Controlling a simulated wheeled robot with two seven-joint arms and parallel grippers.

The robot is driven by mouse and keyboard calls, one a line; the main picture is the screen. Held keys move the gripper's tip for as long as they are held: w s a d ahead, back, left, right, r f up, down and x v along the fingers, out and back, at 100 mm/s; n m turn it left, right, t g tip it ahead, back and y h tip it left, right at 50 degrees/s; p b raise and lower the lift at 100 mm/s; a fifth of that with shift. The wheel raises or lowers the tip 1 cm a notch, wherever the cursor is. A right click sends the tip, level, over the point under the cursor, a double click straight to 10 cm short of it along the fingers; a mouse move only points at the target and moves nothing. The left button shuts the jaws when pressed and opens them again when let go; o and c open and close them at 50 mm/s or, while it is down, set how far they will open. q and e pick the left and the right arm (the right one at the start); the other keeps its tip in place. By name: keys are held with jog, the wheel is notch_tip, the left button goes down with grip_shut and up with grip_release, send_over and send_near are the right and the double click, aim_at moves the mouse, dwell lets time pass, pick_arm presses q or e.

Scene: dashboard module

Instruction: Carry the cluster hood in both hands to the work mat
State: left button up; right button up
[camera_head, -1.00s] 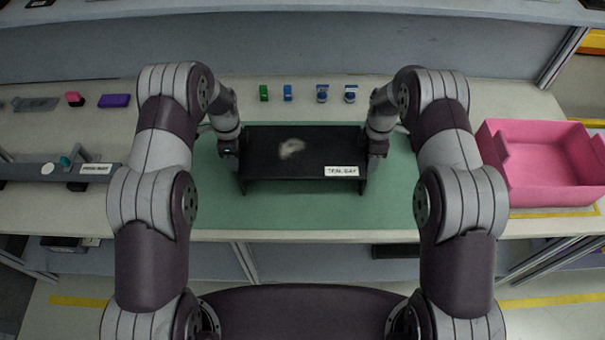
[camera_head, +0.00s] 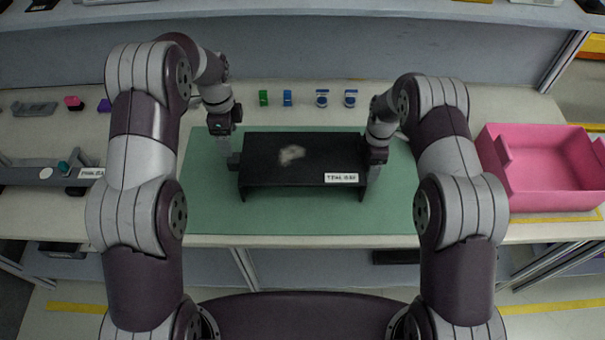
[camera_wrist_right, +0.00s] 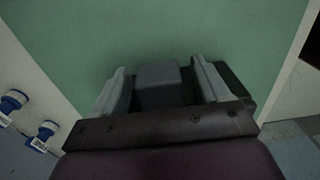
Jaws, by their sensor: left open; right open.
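The cluster hood (camera_head: 270,175) is a black, flat-topped piece with a pale blotch and a white label on its front right. It stands upright on the green work mat (camera_head: 210,205), and a small grey tab (camera_head: 234,160) shows on its left side. My left gripper (camera_head: 225,146) is open and empty, up and to the left of the hood, apart from it. My right gripper (camera_head: 375,168) is at the hood's right end. In the right wrist view its open fingers (camera_wrist_right: 163,84) stand on either side of a grey block; whether they touch it I cannot tell.
A pink bin (camera_head: 550,180) stands on the right of the table. Several small green and blue parts (camera_head: 288,98) line the back. A long grey part (camera_head: 40,176) lies at the left. The mat's front strip is clear.

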notch_tip(320, 180, up, 11)
jog(key=shift+r, duration=0.5)
